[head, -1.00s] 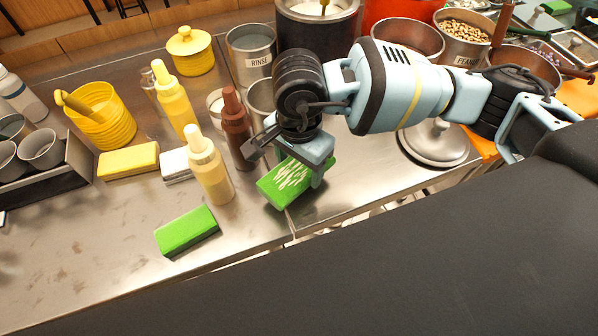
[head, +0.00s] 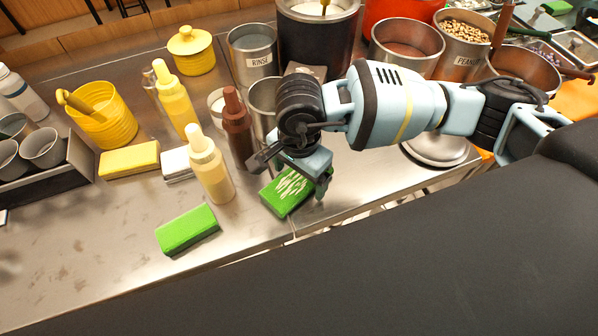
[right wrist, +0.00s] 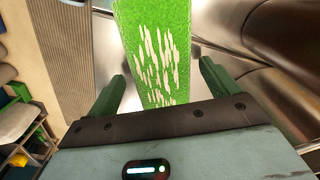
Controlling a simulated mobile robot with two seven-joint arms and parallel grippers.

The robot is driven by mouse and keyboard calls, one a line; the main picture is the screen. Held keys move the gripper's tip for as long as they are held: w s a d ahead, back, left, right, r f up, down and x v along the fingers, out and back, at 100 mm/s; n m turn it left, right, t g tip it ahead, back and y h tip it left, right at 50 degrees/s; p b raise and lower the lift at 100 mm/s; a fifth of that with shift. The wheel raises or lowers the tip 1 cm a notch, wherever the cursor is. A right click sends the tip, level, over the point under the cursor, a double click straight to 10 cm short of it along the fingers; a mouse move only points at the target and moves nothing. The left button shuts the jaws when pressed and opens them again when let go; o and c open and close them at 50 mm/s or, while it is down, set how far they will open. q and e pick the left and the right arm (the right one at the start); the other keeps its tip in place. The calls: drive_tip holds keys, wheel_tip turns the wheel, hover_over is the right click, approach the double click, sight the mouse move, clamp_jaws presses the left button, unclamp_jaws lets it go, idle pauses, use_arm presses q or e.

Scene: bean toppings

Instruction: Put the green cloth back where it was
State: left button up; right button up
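A green cloth with pale streaks (head: 284,197), shaped like a thick pad, is on the steel counter near its front edge, right of the squeeze bottles. My right gripper (head: 290,180) is over it and hides its far part. In the right wrist view the streaked cloth (right wrist: 158,55) lies between the two fingers (right wrist: 160,88), with a visible gap on each side. That gripper is open. A second, plain green pad (head: 187,230) lies on the counter to the left. My left gripper is not in view.
A cream bottle (head: 211,172) and a brown bottle (head: 238,130) stand close left of my right gripper. A yellow sponge (head: 129,160) and a white pad (head: 177,164) lie farther left. The RINSE container (head: 252,62) is behind. The front left counter is clear.

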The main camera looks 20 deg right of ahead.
sight(299, 178)
drive_tip(key=shift+r, duration=0.45)
wheel_tip(299, 178, up, 12)
drive_tip(key=shift+f, duration=0.25)
idle(0.5)
